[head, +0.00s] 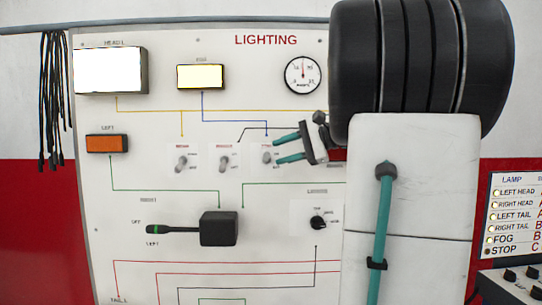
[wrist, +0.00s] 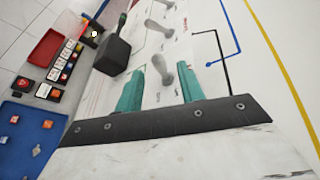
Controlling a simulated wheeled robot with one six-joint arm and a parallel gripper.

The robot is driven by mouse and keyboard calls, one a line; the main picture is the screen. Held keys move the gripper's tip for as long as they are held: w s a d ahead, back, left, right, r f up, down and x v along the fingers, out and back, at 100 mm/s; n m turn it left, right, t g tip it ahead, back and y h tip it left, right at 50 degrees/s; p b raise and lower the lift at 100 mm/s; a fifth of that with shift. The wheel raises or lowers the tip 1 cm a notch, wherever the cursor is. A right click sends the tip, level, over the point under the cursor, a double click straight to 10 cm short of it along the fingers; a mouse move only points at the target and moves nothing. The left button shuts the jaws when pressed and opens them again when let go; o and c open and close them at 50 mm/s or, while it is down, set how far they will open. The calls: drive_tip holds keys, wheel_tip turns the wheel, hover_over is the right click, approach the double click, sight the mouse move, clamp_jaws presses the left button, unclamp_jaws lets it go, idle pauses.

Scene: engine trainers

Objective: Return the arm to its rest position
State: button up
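My gripper (head: 276,148) is in front of the white lighting panel (head: 270,80), close to the rightmost of three toggle switches (head: 267,155). Its two teal fingers are apart, with nothing held between them. In the wrist view the gripper (wrist: 161,82) also shows open, and a grey toggle lever (wrist: 161,68) stands in the gap beyond the fingertips. I cannot tell whether a finger touches it. My arm reaches in from the right and hides the panel's right part.
The headlamp (head: 110,70) and fog lamp (head: 201,76) look lit. A stalk lever with a black box (head: 219,229) and a rotary knob (head: 318,222) stick out below. Black cables (head: 54,90) hang at left. In the wrist view a red tray (wrist: 45,47) and blue tray (wrist: 35,135) lie left.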

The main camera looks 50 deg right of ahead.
drive_tip(key=shift+s+d+r, duration=0.15)
drive_tip(key=shift+s+d, duration=0.05)
drive_tip(key=shift+s, duration=0.25)
idle(0.3)
drive_tip(key=s+a+f+n+g+h, duration=0.1)
drive_tip(key=s+a+f+n+g, duration=0.1)
drive_tip(key=a+f+g, duration=0.4)
drive_tip(key=s+a+f+n+g+h, duration=0.1)
drive_tip(key=s+a+f+n+g, duration=0.15)
drive_tip(key=a+f, duration=0.6)
drive_tip(key=s+a+f+n+g+h, duration=0.1)
drive_tip(key=s+a+f+n+h, duration=0.1)
drive_tip(key=s+a+f+n, duration=0.3)
drive_tip(key=s+a+f+n+g+h, duration=0.2)
drive_tip(key=s+a+f+n, duration=0.3)
drive_tip(key=a+n, duration=0.3)
drive_tip(key=s+a, duration=0.1)
drive_tip(key=a, duration=0.3)
drive_tip(key=shift+s+a+f, duration=0.15)
drive_tip(key=shift+s+a, duration=0.15)
drive_tip(key=shift+s, duration=0.05)
idle(0.5)
